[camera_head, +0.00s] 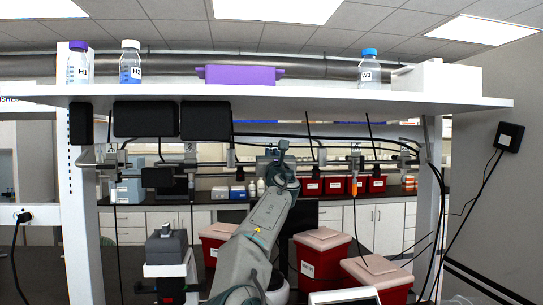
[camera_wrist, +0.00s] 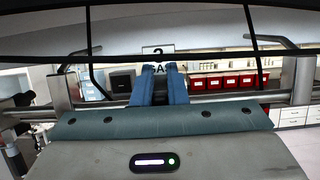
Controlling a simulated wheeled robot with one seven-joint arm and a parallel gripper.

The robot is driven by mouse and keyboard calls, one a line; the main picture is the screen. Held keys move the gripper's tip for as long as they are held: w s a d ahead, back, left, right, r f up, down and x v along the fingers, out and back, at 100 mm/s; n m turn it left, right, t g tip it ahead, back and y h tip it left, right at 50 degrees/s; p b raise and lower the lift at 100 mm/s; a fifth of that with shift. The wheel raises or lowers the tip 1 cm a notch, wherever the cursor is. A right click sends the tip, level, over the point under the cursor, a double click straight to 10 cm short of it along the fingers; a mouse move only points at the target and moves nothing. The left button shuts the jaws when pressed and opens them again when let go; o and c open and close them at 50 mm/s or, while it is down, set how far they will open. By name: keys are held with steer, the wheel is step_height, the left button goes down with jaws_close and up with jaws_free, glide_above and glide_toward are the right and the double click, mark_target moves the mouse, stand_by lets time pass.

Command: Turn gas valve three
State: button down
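Gas valves line a metal rail under the white shelf in the head view, with number plates above them. The plates for valve one (camera_head: 111,147) and valve two (camera_head: 189,147) show to the left of my arm. My gripper (camera_head: 277,148) is raised at the rail between the second plate and an orange-tipped hose. In the wrist view, my gripper's two blue fingers (camera_wrist: 161,72) stand slightly apart in front of a partly covered number plate (camera_wrist: 156,50). A dark piece (camera_wrist: 160,92) shows between them. I cannot tell whether they press on it. The valve handle is mostly hidden.
The shelf (camera_head: 300,95) above holds bottles, a purple rack (camera_head: 240,75) and a white box (camera_head: 437,76). Black screens (camera_head: 205,120) hang under it. Cables hang down right of my arm. Red bins (camera_head: 318,252) stand below, and a grey device (camera_head: 166,247) stands lower left.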

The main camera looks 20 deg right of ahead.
steer(key=shift+d+m+h+b, duration=0.2)
steer(key=shift+m+h+b, duration=0.25)
steer(key=shift+m, duration=0.65)
steer(key=c, duration=1.4)
jaws_free()
steer(key=shift+c, duration=0.2)
steer(key=shift+s+f, duration=0.1)
steer(key=shift+s+a+f+b, duration=0.2)
steer(key=shift+s+f+b, duration=0.15)
steer(key=shift+b, duration=0.2)
steer(key=b+v, duration=1)
steer(key=v, duration=0.2)
steer(key=shift+s+a+r, duration=0.15)
steer(key=shift+s+a, duration=0.05)
steer(key=shift+s, duration=0.2)
